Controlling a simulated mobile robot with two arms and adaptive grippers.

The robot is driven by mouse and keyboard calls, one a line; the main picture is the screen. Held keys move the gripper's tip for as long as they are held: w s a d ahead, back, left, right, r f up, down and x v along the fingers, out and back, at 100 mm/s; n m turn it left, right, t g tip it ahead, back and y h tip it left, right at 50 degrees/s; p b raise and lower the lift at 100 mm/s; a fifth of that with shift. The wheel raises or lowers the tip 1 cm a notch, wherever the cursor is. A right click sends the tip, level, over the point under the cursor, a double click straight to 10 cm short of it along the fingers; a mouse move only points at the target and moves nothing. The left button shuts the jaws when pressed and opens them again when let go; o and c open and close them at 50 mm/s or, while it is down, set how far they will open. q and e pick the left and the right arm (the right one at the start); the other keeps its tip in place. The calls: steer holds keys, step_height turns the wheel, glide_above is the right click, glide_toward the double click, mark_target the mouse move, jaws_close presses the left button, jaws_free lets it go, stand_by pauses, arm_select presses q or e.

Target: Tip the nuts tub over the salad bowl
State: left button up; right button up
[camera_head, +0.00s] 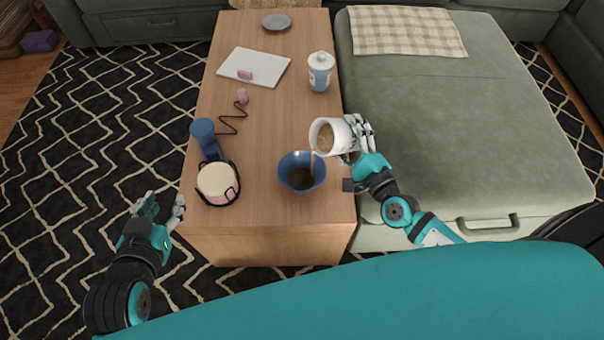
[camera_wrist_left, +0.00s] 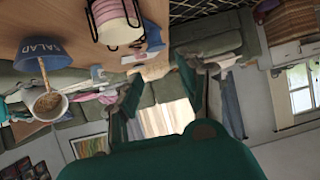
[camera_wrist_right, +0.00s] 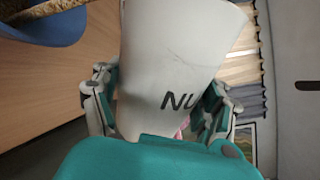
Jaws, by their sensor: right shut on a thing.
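The white nuts tub (camera_head: 328,136) is tilted, its open mouth facing left and down above the blue salad bowl (camera_head: 302,172). A thin light-brown stream runs from the tub into the bowl, where dark brown contents show. My right gripper (camera_head: 358,138) is shut around the tub; the right wrist view shows the tub (camera_wrist_right: 175,75) between its fingers, with the letters "NU" visible. The bowl reads "SALAD" in the left wrist view (camera_wrist_left: 42,52). My left gripper (camera_head: 162,208) is open and empty, left of the table's front corner.
Left of the bowl on the wooden table (camera_head: 260,225) stand a wire holder with a round cream-and-pink stack (camera_head: 217,180) and a blue object (camera_head: 205,135). A white lidded container (camera_head: 320,70), white board (camera_head: 254,66) and grey dish (camera_head: 276,21) are farther back. A green sofa (camera_head: 450,130) flanks the right.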

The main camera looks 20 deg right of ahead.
arm_select(q)
steer(key=shift+s+f, duration=0.2)
steer(key=shift+f, duration=0.05)
arm_select(e)
steer(key=shift+r, duration=0.1)
stand_by(0.3)
arm_select(q)
steer(key=shift+s+a+f+g+y, duration=0.3)
steer(key=shift+s+a+f+g, duration=0.1)
steer(key=shift+s+f+g, duration=0.25)
arm_select(e)
steer(key=shift+r, duration=0.1)
arm_select(q)
steer(key=shift+s+a+f+g+p, duration=0.2)
steer(key=shift+s+f+g+p, duration=0.25)
steer(key=shift+s+f+g, duration=0.35)
arm_select(e)
steer(key=shift+r+n, duration=0.1)
steer(key=shift+n, duration=0.2)
arm_select(q)
steer(key=shift+s+a, duration=0.1)
steer(key=shift+s, duration=0.05)
steer(key=shift+s+a+f+g+y, duration=0.15)
steer(key=shift+s+f+g, duration=0.15)
steer(key=shift+s, duration=0.15)
steer(key=shift+s+a+f+g+y, duration=0.1)
steer(key=shift+s+f+g+y, duration=0.05)
steer(key=shift+s+f+g, duration=0.2)
arm_select(e)
steer(key=shift+r, duration=0.1)
